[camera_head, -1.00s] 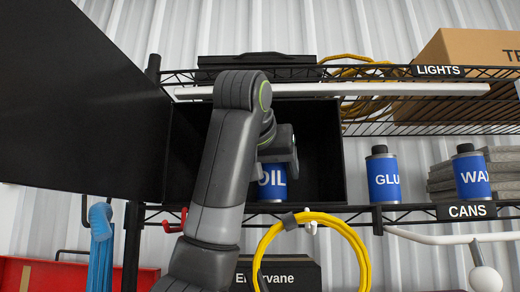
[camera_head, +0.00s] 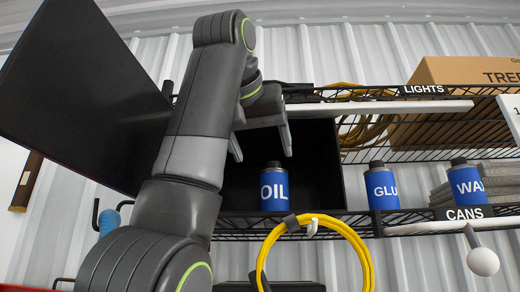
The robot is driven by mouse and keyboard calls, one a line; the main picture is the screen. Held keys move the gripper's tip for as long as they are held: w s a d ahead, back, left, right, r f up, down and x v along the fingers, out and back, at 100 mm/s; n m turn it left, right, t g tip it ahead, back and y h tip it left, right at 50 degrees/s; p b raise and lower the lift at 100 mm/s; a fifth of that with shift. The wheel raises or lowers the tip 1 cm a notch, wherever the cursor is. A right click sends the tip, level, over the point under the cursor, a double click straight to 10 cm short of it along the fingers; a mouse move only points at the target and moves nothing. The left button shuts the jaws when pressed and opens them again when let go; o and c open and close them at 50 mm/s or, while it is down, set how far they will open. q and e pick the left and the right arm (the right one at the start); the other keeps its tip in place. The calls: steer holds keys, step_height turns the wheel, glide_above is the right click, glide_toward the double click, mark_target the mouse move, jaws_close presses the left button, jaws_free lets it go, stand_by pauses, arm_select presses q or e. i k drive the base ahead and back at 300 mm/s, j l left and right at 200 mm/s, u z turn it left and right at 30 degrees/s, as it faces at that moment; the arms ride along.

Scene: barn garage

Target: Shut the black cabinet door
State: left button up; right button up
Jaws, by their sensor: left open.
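The black cabinet door (camera_head: 85,85) stands wide open at the left, a flat black panel. The black cabinet (camera_head: 322,165) is an open box on the shelf; my left arm hides part of its left side and the hinge area. A blue OIL can (camera_head: 273,188) stands upright inside it. My left gripper (camera_head: 261,146) is open and empty, its two fingers pointing down above the can at the cabinet's opening. It is to the right of the door and apart from it. My right gripper is out of view.
Blue GLUE (camera_head: 383,188) and WAX (camera_head: 467,185) cans stand on the shelf to the right. A yellow hose loop (camera_head: 318,225) hangs below the cabinet. A wire shelf with a cardboard box (camera_head: 470,70) is above right. A white knobbed bar (camera_head: 483,262) juts out at lower right.

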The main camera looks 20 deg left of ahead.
mark_target(74, 95)
steer(key=k+l, duration=1.15)
steer(key=l, duration=0.25)
